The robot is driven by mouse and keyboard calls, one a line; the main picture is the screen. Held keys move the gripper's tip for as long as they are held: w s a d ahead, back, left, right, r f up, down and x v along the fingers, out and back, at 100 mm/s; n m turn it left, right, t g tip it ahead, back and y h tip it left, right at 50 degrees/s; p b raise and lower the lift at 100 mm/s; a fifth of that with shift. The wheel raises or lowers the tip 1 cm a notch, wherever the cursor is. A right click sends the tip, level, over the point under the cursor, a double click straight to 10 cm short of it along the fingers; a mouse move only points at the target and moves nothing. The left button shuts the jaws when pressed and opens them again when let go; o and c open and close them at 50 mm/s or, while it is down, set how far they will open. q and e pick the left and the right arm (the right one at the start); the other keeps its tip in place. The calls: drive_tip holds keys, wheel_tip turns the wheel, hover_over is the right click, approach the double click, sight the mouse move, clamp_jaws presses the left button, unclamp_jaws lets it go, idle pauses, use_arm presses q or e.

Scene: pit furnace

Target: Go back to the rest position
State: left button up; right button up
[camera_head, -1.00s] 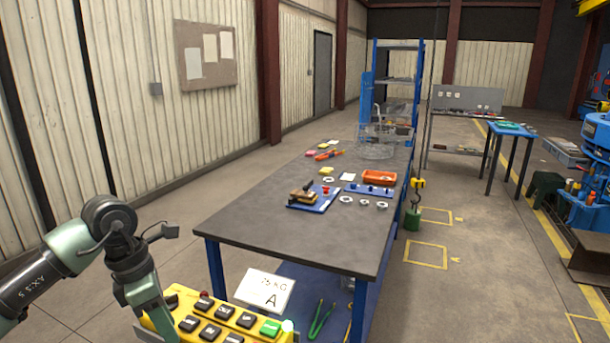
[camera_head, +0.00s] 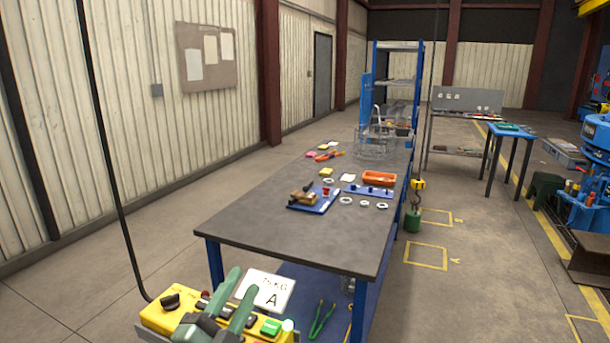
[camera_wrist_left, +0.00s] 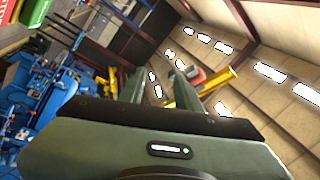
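My left gripper (camera_head: 242,284) is at the bottom of the head view, in front of the yellow control pendant (camera_head: 160,318). Its two green fingers point up and stand apart with nothing between them. The left wrist view shows the same open, empty fingers (camera_wrist_left: 158,82) against the roof and wall. The gripper covers part of the pendant's buttons; I cannot tell whether it touches the pendant. My right gripper is not in view.
A long workbench (camera_head: 270,235) stands ahead, with a blue fixture (camera_head: 316,205), an orange tray (camera_head: 379,178) and a wire basket (camera_head: 375,148) on it. A green weight (camera_head: 412,220) hangs from a hook at its right. Open floor lies to the left.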

use_arm(q)
drive_tip(key=s+a+f+n+g+y, duration=0.3)
drive_tip(key=s+a+f+n, duration=0.15)
drive_tip(key=f, duration=0.45)
drive_tip(key=s+a+f+n+g+y, duration=0.3)
drive_tip(key=a+f+n+g+y, duration=0.15)
drive_tip(key=f, duration=0.35)
drive_tip(key=s+f+n+g+h, duration=0.1)
drive_tip(key=s+f+n+g, duration=0.1)
drive_tip(key=s+f+g, duration=0.6)
drive_tip(key=s+f+n+g, duration=0.1)
drive_tip(key=s+f+n, duration=0.35)
drive_tip(key=s, duration=0.85)
wheel_tip(320, 180, down, 29)
drive_tip(key=s+m+g, duration=0.2)
drive_tip(key=s+a+f, duration=0.3)
drive_tip(key=s+f, duration=1.1)
drive_tip(key=s, duration=0.2)
drive_tip(key=shift+f+g, duration=0.2)
drive_tip(key=shift+g, duration=0.15)
